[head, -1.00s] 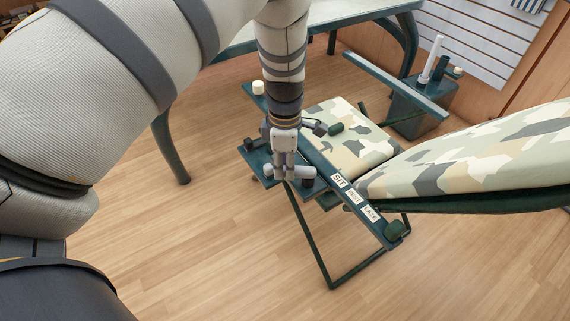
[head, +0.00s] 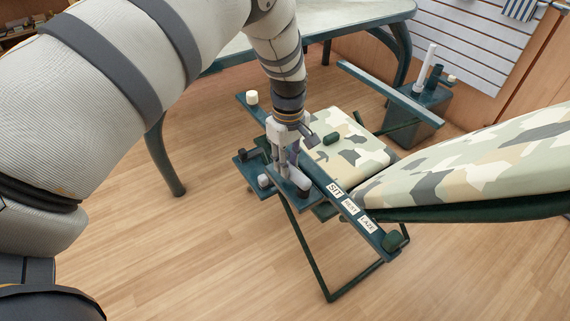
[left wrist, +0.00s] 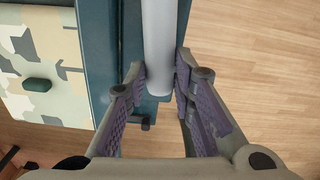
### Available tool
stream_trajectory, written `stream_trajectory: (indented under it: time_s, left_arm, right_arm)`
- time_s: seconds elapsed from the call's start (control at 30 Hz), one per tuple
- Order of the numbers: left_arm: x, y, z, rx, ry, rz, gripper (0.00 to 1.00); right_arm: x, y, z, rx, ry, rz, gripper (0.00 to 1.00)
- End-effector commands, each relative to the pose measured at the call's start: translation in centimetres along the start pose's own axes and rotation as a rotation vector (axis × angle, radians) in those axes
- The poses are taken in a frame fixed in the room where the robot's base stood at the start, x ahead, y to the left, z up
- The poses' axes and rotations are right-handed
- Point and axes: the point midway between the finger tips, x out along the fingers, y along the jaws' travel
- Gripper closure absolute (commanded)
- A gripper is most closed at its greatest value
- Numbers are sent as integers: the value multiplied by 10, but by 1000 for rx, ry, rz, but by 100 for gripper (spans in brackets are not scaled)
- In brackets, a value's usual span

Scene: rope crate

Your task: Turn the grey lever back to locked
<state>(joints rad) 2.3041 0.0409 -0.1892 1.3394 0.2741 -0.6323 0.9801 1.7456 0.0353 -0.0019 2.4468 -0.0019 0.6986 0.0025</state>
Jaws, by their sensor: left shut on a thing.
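The grey lever (left wrist: 159,45) is a smooth pale bar in the left wrist view. It runs down from the top edge beside a dark teal rail, and its near end lies between my finger pads. My left gripper (left wrist: 159,78) is shut on it, with one pad on each side. In the head view my left gripper (head: 291,182) points down at the side of the camouflage chair (head: 345,150), over its near armrest (head: 345,207). The fingers hide much of the lever there. My right gripper is not in view.
Labels reading SIT (head: 335,190), REST and LAZE lie along the armrest. The chair's reclined back (head: 470,160) extends to the right. A table (head: 330,25) stands behind, and a dark box with upright tubes (head: 415,115) is beyond the chair. The wooden floor in front is clear.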

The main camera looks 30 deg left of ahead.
Motion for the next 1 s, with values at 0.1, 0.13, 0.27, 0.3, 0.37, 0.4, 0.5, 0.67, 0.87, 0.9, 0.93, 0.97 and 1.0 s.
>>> stream_trajectory:
  time_s: [0.1, 0.13, 0.27, 0.3, 0.37, 0.4, 0.5, 0.67, 0.87, 0.9, 0.93, 0.97, 1.0]
  left_arm:
    - [1, 3, 0, 58, 1, 0, 100]
    - [1, 4, 0, 71, 1, -1, 100]
    - [1, 6, 0, 112, 1, -1, 100]
    - [1, 7, 0, 121, 1, -1, 100]
    - [1, 7, 0, 132, 1, -1, 100]
    - [1, 8, 0, 138, 1, -1, 100]
    - [1, 8, 0, 148, 1, -1, 100]
    - [0, 8, 1, 153, 1, -1, 100]
    - [0, 9, 1, 153, 1, 0, 100]
    - [0, 9, 1, 153, 1, 0, 75]
    - [0, 9, 1, 153, 1, 0, 68]
    - [0, 9, 1, 152, 1, 0, 61]
    - [0, 9, 1, 152, 0, 0, 57]
  right_arm:
    - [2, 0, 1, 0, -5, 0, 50]
    - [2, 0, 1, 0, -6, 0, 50]
    - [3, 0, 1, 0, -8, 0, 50]
    - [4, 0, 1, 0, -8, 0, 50]
    - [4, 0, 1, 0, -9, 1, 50]
    - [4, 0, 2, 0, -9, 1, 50]
    - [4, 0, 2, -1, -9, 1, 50]
    - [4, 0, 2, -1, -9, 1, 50]
    - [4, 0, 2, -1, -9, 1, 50]
    - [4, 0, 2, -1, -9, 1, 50]
    - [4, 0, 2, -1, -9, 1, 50]
    - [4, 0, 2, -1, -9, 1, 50]
    - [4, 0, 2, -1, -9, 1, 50]
